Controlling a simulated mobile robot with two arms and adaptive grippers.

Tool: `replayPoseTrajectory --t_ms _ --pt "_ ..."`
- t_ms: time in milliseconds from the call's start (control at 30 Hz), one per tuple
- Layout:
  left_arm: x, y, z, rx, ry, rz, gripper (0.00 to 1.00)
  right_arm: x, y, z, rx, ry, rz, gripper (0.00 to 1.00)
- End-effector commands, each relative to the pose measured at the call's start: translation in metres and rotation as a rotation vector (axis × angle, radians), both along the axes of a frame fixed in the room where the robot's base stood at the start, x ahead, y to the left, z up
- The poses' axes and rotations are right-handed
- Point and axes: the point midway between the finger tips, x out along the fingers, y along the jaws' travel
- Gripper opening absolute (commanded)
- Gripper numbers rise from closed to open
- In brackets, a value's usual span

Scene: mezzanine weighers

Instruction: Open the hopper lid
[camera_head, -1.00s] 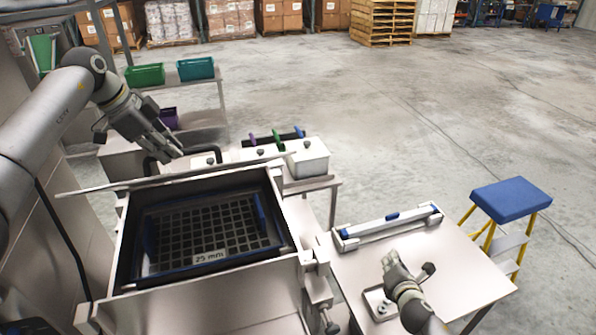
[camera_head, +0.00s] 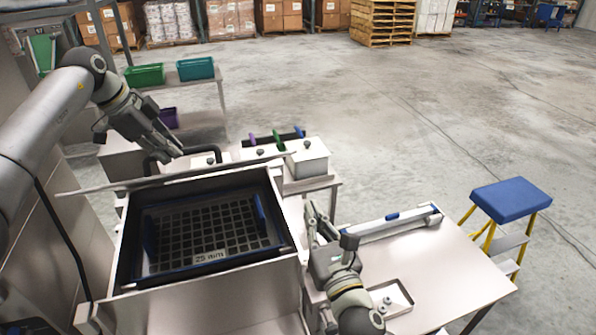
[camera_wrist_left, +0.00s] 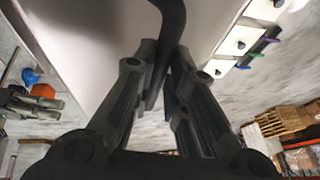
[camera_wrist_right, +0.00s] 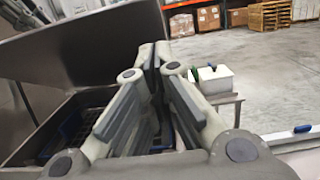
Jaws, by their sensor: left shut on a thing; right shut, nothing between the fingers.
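The hopper (camera_head: 285,292) stands in front of me with its top open, showing a dark grid screen (camera_head: 205,232) with blue edges inside. Its lid (camera_head: 85,190) is raised and seen nearly edge-on from my head; the right wrist view shows it as a broad tilted grey panel (camera_wrist_right: 105,45). My left gripper (camera_head: 172,155) is shut on the lid's black bar handle (camera_head: 208,149), on the lid's far side. The handle passes between the fingers in the left wrist view (camera_wrist_left: 168,35). My right gripper (camera_head: 322,212) is shut and empty beside the hopper's right wall.
A steel table (camera_head: 445,270) at right holds a long bar with a blue grip (camera_head: 392,217) and a small tray (camera_head: 397,308). White lidded bins (camera_head: 308,160) stand behind the hopper. A blue-topped step stool (camera_head: 511,198) is at far right. Open floor lies beyond.

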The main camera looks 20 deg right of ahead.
Motion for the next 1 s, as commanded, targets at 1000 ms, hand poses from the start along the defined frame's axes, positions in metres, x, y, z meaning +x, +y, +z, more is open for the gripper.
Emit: replayPoseTrajectory --t_ms 1000 --pt "0.002 0.003 -0.005 0.006 -0.001 0.007 0.0 0.099 0.0 0.042 0.002 0.003 0.0 0.0"
